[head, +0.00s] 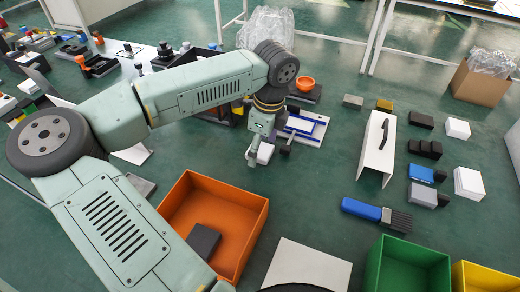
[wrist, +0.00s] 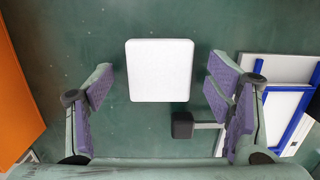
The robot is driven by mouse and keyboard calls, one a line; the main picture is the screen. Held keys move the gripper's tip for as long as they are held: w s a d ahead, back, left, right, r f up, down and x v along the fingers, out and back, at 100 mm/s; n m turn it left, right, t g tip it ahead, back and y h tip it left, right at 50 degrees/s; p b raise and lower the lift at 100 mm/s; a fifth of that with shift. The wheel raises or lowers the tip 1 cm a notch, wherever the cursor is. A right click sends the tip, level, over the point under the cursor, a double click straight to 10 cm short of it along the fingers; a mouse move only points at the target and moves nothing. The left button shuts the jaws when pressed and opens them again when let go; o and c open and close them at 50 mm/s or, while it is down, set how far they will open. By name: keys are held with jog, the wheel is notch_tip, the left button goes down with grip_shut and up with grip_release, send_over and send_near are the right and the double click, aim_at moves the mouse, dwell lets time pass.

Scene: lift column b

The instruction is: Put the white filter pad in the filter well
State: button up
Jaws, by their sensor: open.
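The white filter pad (wrist: 160,70) is a flat, rounded square in the middle of the wrist view. My gripper (wrist: 160,84) is open, with one purple-padded finger on each side of the pad and gaps between. In the head view my gripper (head: 267,157) points down near the picture's middle, with the white pad (head: 265,152) showing between its fingers. A white and blue frame (wrist: 294,98) lies to the right in the wrist view; it also shows just behind my gripper in the head view (head: 318,127). I cannot tell for certain whether this holds the filter well.
A small black block on a grey bar (wrist: 182,125) is near the pad's lower right corner. An orange bin (head: 245,215) with a dark block stands in front. A white handled cover (head: 377,150) and a blue-handled brush (head: 375,213) lie to the right. Green floor is clear between them.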

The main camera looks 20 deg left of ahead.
aim_at(260, 150)
jog(key=c, duration=0.9)
notch_tip(260, 150, up, 10)
jog(key=shift+b, duration=1)
jog(key=shift+c, duration=0.2)
